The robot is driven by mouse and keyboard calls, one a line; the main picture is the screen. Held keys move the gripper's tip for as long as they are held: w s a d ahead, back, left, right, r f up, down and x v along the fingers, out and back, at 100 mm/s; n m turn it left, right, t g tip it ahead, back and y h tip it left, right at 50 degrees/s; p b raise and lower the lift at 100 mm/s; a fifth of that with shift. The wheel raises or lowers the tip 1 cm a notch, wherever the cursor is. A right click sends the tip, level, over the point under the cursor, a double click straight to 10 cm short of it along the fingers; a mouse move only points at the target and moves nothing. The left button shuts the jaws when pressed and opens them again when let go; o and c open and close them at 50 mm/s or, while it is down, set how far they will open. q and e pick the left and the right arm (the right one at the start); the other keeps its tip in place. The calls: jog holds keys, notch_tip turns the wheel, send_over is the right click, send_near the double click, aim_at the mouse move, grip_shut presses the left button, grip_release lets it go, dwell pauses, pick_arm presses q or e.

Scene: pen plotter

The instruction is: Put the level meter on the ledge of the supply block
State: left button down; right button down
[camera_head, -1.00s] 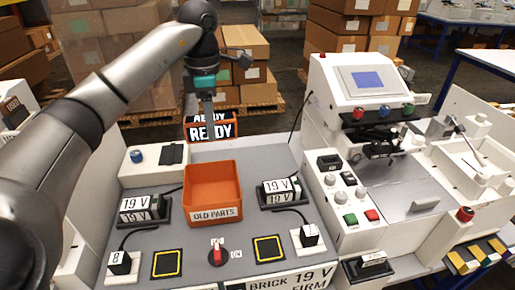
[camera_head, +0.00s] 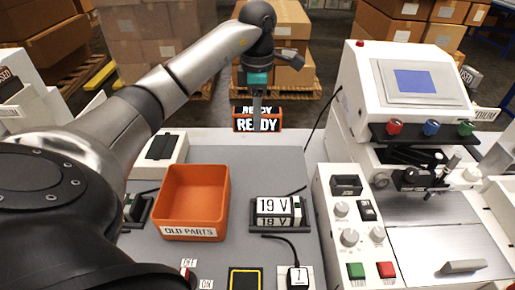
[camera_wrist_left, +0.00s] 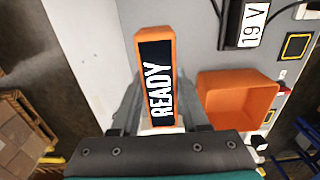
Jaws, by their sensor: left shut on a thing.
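My left gripper (camera_head: 257,108) is shut on an orange block with a black face lettered READY (camera_head: 257,124), apparently the level meter. It hangs upright behind the back edge of the grey panel, lettering towards the head camera. In the left wrist view the same orange block (camera_wrist_left: 155,85) stands between the jaws, with the fingers along its sides. I cannot tell for sure which thing is the supply block; a black holder with a 19 V label (camera_head: 278,208) sits on the grey panel, right of the bin. My right gripper is not in view.
The orange OLD PARTS bin (camera_head: 192,200) stands on the grey panel (camera_head: 260,160). A white control box with knobs (camera_head: 345,225) and a white machine with a screen (camera_head: 415,85) stand to the right. The panel behind the 19 V holder is clear.

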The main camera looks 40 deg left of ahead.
pick_arm(q)
notch_tip(320, 180, down, 12)
jog(key=shift+w+r+b, duration=0.1)
jog(key=shift+b, duration=0.25)
jog(key=shift+c, duration=2)
grip_release()
jog(key=shift+f, duration=0.2)
notch_tip(320, 180, up, 12)
jog(key=shift+r+p, duration=0.2)
jog(key=shift+p, duration=0.25)
